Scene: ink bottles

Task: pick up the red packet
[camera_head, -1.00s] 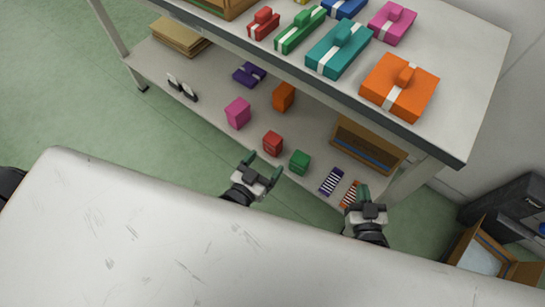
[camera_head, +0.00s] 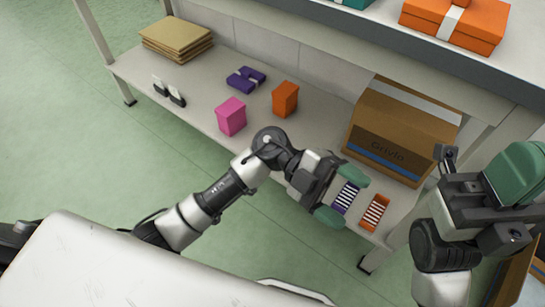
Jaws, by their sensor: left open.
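An orange-red packet with white stripes (camera_head: 374,213) lies on the lower shelf near its front right edge. It is the only reddish striped packet in view. A purple packet with white stripes (camera_head: 347,196) lies just left of it. My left gripper (camera_head: 341,194) is open, its green fingertips pointing right toward these packets. The purple packet shows between and beyond the fingertips; the orange-red one is just right of them. I see nothing held. My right gripper (camera_head: 490,185) is large and close at the right edge; its jaw gap does not show clearly.
The lower shelf (camera_head: 205,115) also holds a pink box (camera_head: 231,116), an orange box (camera_head: 285,99), a purple bow packet (camera_head: 246,79) and brown envelopes (camera_head: 175,40). A cardboard box (camera_head: 400,130) stands behind the striped packets. The upper shelf edge (camera_head: 400,40) overhangs the back.

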